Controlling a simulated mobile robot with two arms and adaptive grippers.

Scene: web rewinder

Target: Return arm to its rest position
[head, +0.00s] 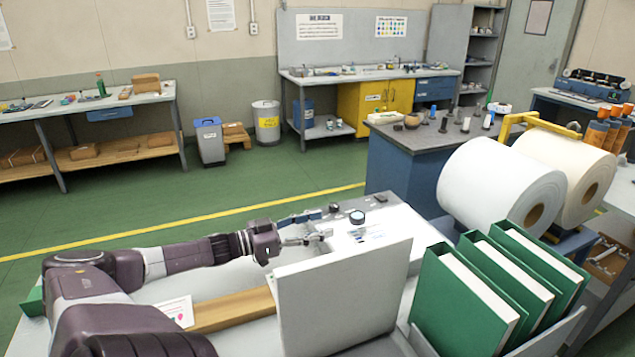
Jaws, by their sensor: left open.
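My left arm comes in from the lower left and reaches to the centre of the head view. Its gripper (322,226) is open, with nothing visible between its fingers. It is over or beside the left end of a white console (395,228) with dark knobs and a small round dial (357,217). I cannot tell whether the fingertips touch the console. My right arm and gripper are not in view.
A grey upright panel (345,297) stands close in front of the gripper. Green binders (465,300) stand at the lower right, with large white rolls (500,185) behind them. A wooden strip (232,310) lies below my forearm. Green floor (235,185) beyond is clear.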

